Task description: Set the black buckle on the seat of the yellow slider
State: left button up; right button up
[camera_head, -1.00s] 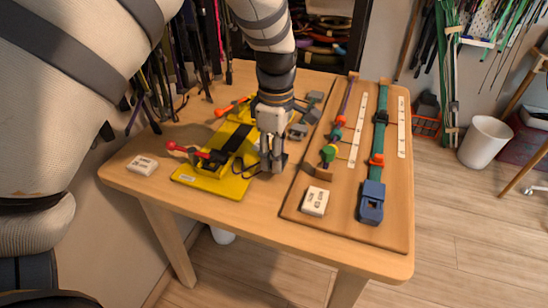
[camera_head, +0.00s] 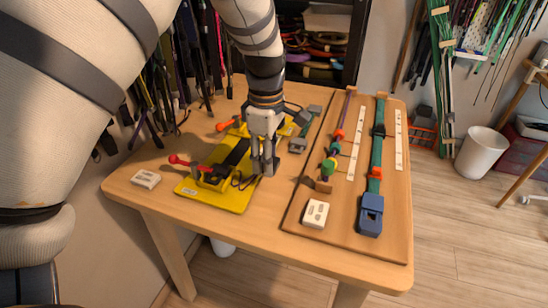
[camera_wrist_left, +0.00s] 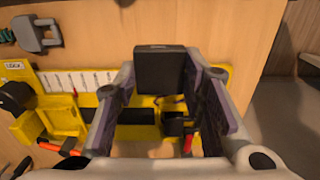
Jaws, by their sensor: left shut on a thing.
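My left gripper (camera_head: 264,168) is over the right side of the yellow fixture (camera_head: 232,200) in the head view. In the left wrist view its two fingers are shut on a dark block, the black buckle (camera_wrist_left: 160,70). The buckle hides part of the fixture beneath. The yellow slider (camera_head: 213,178), with a red handle (camera_head: 180,160), sits on the fixture's near left part. The fixture has a dark rail along its middle. In the head view the buckle cannot be told apart from the fingers. My right gripper is not in view.
A wooden board (camera_head: 296,222) with cords and a blue buckle (camera_head: 370,212) lies on the right of the table. White blocks (camera_head: 146,179) (camera_head: 316,212) lie left and right. A grey buckle (camera_head: 298,145) is behind the gripper. The table's near edge is clear.

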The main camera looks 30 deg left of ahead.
pick_arm(q)
jog(key=shift+s+a, duration=0.25)
jog(key=shift+a, duration=0.75)
jog(key=shift+s+a, duration=0.2)
jog(key=shift+a, duration=0.75)
jog(key=shift+s+a, duration=0.25)
jog(key=shift+a, duration=0.75)
jog(key=shift+s+a+p, duration=0.1)
jog(key=shift+s+a, duration=0.1)
jog(key=shift+a, duration=0.7)
jog(key=shift+s+a+p, duration=0.1)
jog(key=shift+s+a, duration=0.15)
jog(key=shift+a, duration=0.6)
jog(key=shift+s+a+p, duration=0.1)
jog(key=shift+s+a, duration=0.1)
jog(key=shift+a, duration=0.7)
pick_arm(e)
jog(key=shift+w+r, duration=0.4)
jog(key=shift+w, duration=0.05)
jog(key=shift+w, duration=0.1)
